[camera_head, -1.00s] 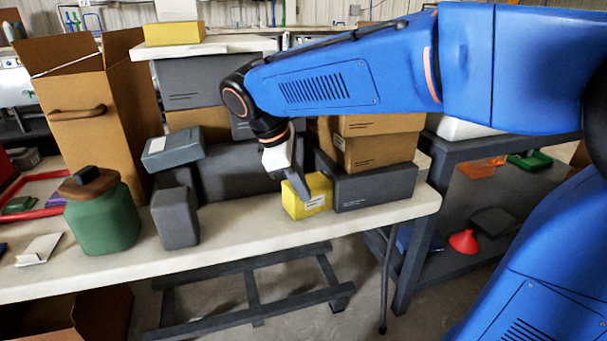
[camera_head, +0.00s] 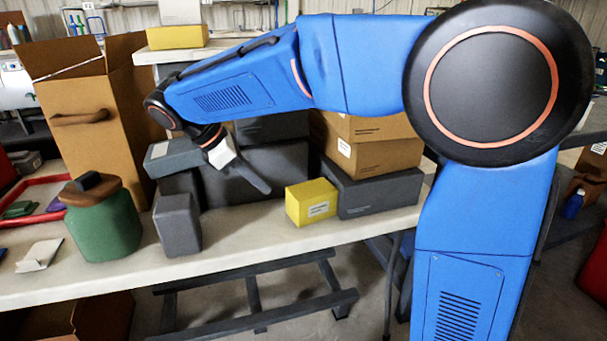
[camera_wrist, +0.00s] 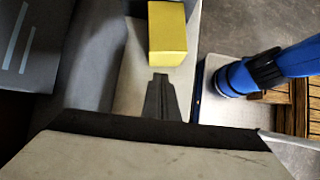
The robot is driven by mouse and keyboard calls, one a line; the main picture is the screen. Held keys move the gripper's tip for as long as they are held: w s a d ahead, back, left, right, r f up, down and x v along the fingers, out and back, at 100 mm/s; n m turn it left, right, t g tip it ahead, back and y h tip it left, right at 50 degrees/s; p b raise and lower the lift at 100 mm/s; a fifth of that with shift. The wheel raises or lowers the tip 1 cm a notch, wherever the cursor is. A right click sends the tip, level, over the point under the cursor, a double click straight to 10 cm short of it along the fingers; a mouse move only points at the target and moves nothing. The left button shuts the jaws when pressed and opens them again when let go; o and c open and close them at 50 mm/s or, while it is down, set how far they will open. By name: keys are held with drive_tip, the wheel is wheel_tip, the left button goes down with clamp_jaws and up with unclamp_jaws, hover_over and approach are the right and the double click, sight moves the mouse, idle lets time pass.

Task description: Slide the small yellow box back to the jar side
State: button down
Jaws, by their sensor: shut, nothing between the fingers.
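The small yellow box (camera_head: 312,203) with a white label stands on the white table, close beside a long dark grey box on its right. The green jar (camera_head: 103,225) with a brown lid stands near the table's left end. My gripper (camera_head: 262,187) is shut and empty, left of the yellow box and apart from it, over the table between box and jar. In the wrist view, the shut fingers (camera_wrist: 160,95) point toward the yellow box (camera_wrist: 168,30), with a gap between them.
A grey upright box (camera_head: 178,224) stands right of the jar. Dark boxes (camera_head: 255,172) line the back, and brown cartons (camera_head: 370,140) are stacked on the long grey box (camera_head: 380,193). The white tabletop (camera_head: 245,232) is clear between the upright box and the yellow box.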

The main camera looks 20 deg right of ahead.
approach(312, 187)
drive_tip(key=x, duration=0.6)
drive_tip(key=shift+d+r, duration=0.15)
drive_tip(key=shift+d, duration=0.15)
drive_tip(key=shift+f, duration=0.4)
drive_tip(key=shift+f, duration=0.1)
